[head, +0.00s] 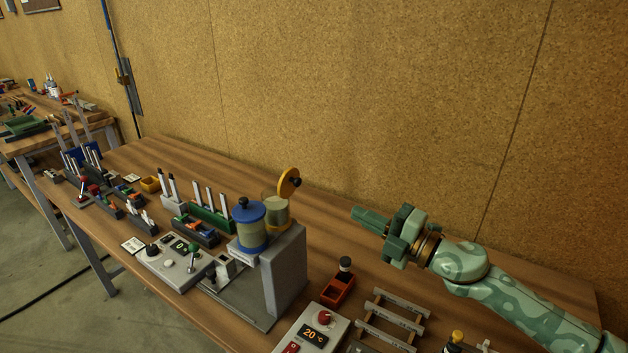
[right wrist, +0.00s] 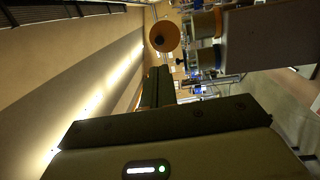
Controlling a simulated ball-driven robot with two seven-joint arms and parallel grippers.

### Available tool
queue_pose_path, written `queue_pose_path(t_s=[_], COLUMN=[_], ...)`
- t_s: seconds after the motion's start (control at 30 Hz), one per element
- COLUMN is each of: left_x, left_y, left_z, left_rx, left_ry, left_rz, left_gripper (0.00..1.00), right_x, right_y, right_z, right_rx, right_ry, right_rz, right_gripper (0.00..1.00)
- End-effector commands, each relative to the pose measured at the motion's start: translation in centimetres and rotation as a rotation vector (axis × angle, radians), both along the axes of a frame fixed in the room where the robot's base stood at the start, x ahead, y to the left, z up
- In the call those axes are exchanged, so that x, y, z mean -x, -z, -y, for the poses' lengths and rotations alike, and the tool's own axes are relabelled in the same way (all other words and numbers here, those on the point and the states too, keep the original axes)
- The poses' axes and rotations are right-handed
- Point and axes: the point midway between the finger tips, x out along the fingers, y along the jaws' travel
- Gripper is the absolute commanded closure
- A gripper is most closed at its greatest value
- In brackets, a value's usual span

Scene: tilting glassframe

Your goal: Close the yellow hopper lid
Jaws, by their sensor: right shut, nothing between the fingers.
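The yellow hopper lid (head: 289,182) stands raised, tilted up on edge above the right-hand clear hopper (head: 275,210), whose top is uncovered. The lid has a dark knob on its right face. In the right wrist view the lid shows as an orange disc (right wrist: 164,36), with the knob near its middle. My right gripper (head: 364,217) is shut and empty, to the right of the lid and apart from it, pointing left. Its closed fingers (right wrist: 157,88) show below the lid in the wrist view. My left gripper is not in view.
A blue-lidded hopper (head: 250,225) stands beside the open one on a grey machine body (head: 285,270). A red bin (head: 338,290), a small metal rack (head: 392,318) and a control box (head: 312,330) lie near the front. The cork wall (head: 400,90) rises behind the bench.

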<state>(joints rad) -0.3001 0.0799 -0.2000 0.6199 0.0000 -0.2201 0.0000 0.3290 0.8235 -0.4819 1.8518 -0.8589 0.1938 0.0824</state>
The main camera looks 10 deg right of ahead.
Motion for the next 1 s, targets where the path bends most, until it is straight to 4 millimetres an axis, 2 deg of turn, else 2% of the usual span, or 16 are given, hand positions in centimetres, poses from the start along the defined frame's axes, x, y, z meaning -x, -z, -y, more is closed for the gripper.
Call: queue_pose_path(t_s=[0.33, 0.6, 0.8, 1.0], left_x=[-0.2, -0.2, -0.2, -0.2], left_y=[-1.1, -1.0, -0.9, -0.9], left_z=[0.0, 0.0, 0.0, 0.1], left_rx=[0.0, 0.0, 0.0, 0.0], left_ry=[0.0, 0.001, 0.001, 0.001], left_rz=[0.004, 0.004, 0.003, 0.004], left_gripper=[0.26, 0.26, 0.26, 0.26], right_x=[-5.3, -8.8, -9.8, -9.9], right_y=[-1.0, -1.2, -1.2, -1.2], right_z=[-4.5, -7.4, -8.3, -8.3], right_rx=[-0.001, -0.001, -0.001, 0.0], right_ry=[-0.001, 0.0, 0.001, 0.001], right_rz=[0.003, 0.0, -0.001, -0.001], right_gripper=[1.0, 1.0, 1.0, 1.0])
